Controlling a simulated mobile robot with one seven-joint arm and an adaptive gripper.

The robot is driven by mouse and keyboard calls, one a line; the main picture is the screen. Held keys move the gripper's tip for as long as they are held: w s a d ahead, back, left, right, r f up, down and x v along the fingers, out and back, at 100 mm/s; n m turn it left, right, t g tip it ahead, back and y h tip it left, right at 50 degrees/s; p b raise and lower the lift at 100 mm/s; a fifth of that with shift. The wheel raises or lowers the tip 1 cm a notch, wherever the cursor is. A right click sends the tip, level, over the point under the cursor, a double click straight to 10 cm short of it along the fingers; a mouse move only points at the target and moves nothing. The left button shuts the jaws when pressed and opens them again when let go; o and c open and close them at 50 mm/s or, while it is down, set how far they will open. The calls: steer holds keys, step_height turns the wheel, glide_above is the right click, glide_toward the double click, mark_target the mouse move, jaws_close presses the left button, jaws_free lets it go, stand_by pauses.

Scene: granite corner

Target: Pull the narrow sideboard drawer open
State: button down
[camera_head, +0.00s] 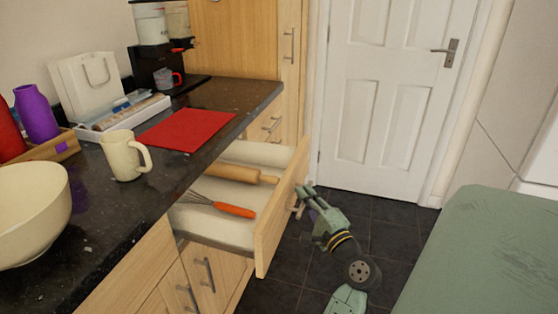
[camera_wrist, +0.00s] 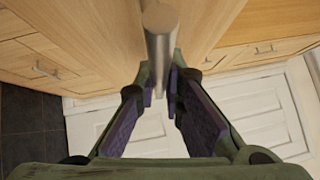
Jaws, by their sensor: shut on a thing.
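The wooden sideboard drawer (camera_head: 268,236) is pulled well out from under the dark countertop. Its pale interior holds a rolling pin (camera_head: 236,173) and a whisk with an orange handle (camera_head: 234,210). My green gripper (camera_head: 303,197) is at the outer side of the drawer front, shut on the drawer handle. In the wrist view the metal bar handle (camera_wrist: 160,42) runs between the fingertips of my gripper (camera_wrist: 161,88), against the wooden front (camera_wrist: 105,35). The handle is mostly hidden by my gripper in the head view.
The dark countertop (camera_head: 222,94) carries a cream mug (camera_head: 120,158), a bowl (camera_head: 32,215), a red mat (camera_head: 188,129) and a coffee machine (camera_head: 150,66). A green-topped surface (camera_head: 480,250) stands at right. Dark tiled floor (camera_head: 378,218) lies between, before a white door (camera_head: 385,90).

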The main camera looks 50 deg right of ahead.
steer(key=s+d, duration=0.4)
steer(key=s, duration=0.6)
steer(key=s+d, duration=0.4)
steer(key=s, duration=0.6)
steer(key=shift+s+d, duration=0.15)
steer(key=shift+d, duration=0.05)
steer(key=c, duration=1.7)
jaws_free()
steer(key=v, duration=1.2)
steer(key=shift+f, duration=0.1)
